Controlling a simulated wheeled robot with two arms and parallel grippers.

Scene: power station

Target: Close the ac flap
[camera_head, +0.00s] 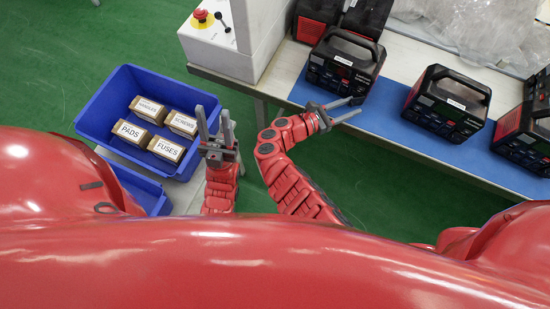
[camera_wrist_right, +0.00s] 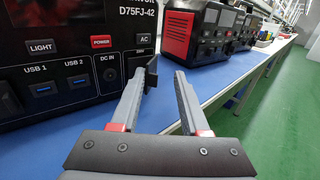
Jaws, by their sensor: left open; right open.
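The black power station (camera_head: 345,65) stands on the blue mat in front of my right arm. Its front panel (camera_wrist_right: 75,65) fills the left of the right wrist view, with LIGHT, POWER, AC, DC IN and USB labels. The AC flap (camera_wrist_right: 152,74) is a small dark plate below the AC button, standing out from the panel, so it looks open. My right gripper (camera_head: 352,106) is open at the station's front; in the wrist view (camera_wrist_right: 160,78) the flap appears between its fingertips, close to the left finger. Contact cannot be told. My left gripper (camera_head: 214,110) is open and empty, pointing up beside the blue crate.
More power stations (camera_head: 447,103) stand to the right on the blue mat (camera_head: 385,125). A blue crate (camera_head: 92,118) with several labelled boxes is at the left. A white control box (camera_head: 235,45) with a red emergency button (camera_head: 202,16) stands at the table's left end.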

